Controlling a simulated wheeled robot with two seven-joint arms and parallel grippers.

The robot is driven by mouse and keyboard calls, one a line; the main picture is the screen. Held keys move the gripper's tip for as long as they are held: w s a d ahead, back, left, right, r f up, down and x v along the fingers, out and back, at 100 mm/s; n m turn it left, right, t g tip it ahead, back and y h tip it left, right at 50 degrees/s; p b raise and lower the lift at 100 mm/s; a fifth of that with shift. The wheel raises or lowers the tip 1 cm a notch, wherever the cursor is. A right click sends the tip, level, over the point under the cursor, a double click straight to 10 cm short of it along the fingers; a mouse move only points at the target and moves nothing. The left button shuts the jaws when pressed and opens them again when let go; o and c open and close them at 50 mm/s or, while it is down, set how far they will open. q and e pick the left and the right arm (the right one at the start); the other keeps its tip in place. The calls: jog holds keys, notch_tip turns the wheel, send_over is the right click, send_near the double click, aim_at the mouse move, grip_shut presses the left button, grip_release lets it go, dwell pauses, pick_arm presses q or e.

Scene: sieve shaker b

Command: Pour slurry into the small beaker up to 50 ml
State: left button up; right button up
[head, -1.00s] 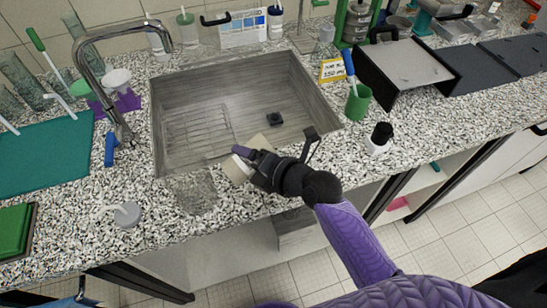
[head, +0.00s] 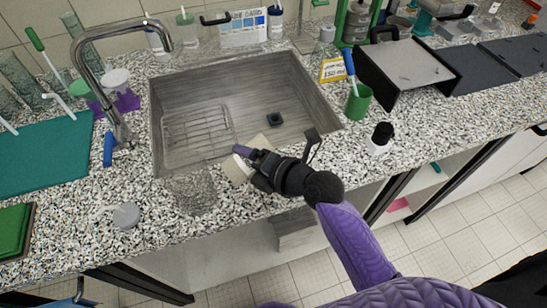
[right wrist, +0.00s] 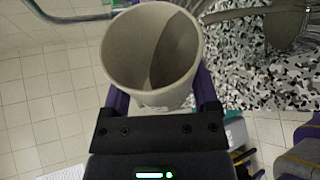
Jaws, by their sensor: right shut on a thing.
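A beige cup (head: 235,170) is gripped by my right gripper (head: 247,157), held tilted over the front edge of the sink. In the right wrist view the cup (right wrist: 150,85) sits between the two purple fingers, its mouth towards the camera. A darker grey area shows inside it; I cannot tell whether this is slurry or shadow. The small clear beaker (head: 194,193) stands on the counter in front of the sink, just left of the cup and apart from it in the picture. Its contents and marks cannot be read. My left gripper is out of view.
The sink (head: 280,85) with a wire rack (head: 195,130) lies behind the cup. The tap (head: 90,60) stands at its left. A yellow label (head: 333,71), a green cup (head: 357,102) and a dark-capped bottle (head: 380,138) are to the right. A grey-white funnel-like piece (head: 126,214) lies left of the beaker.

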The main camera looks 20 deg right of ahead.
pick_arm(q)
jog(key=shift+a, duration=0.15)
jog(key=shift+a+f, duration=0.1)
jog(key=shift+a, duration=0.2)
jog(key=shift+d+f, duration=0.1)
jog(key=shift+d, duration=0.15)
